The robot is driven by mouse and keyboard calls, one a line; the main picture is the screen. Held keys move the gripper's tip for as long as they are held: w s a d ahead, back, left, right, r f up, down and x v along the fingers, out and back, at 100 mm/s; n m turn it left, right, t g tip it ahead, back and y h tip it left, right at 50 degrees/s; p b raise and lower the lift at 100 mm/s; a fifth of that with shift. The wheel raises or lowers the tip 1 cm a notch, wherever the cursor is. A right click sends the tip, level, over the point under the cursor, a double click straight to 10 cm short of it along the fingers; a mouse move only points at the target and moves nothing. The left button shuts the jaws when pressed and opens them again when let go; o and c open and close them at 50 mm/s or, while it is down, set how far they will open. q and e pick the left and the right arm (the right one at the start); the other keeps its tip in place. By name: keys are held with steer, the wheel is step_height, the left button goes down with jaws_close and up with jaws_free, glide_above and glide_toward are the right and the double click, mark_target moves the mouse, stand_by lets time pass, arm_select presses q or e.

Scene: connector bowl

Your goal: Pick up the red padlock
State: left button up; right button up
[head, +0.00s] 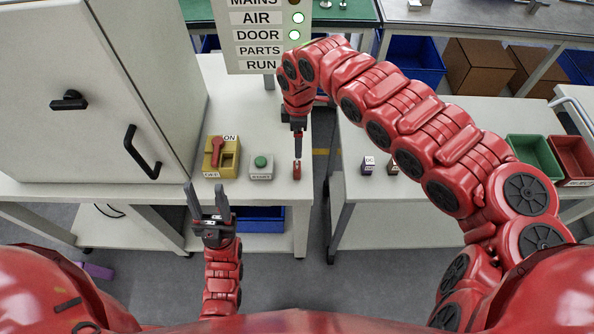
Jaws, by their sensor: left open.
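The small red padlock (297,171) is near the right edge of the white table on the left. My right gripper (298,156) comes down from above, with its dark fingertips right at the padlock's top. Its fingers show edge-on as one dark strip, so I cannot tell whether they are open or shut, or whether they touch the padlock. My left gripper (206,187) is open and empty near the table's front edge, left of the padlock and nearer to me.
A yellow switch box (229,160) with a red handle and a grey box with a green button (261,162) stand left of the padlock. A grey cabinet (90,90) fills the left. A sign (262,35) rises behind. A gap separates this table from the right one (345,185).

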mark_target(297, 165)
step_height(297, 165, down, 7)
steer(key=shift+s+r+p, duration=0.1)
steer(key=shift+p, duration=0.75)
steer(key=f, duration=0.1)
steer(key=f+p, duration=0.1)
steer(key=f, duration=0.1)
steer(key=f+p, duration=0.1)
steer(key=shift+s+a+f, duration=0.3)
steer(key=shift+f, duration=0.05)
steer(key=shift+w+d+f, duration=0.1)
steer(key=shift+d+f, duration=0.05)
steer(key=shift+f, duration=0.25)
jaws_close()
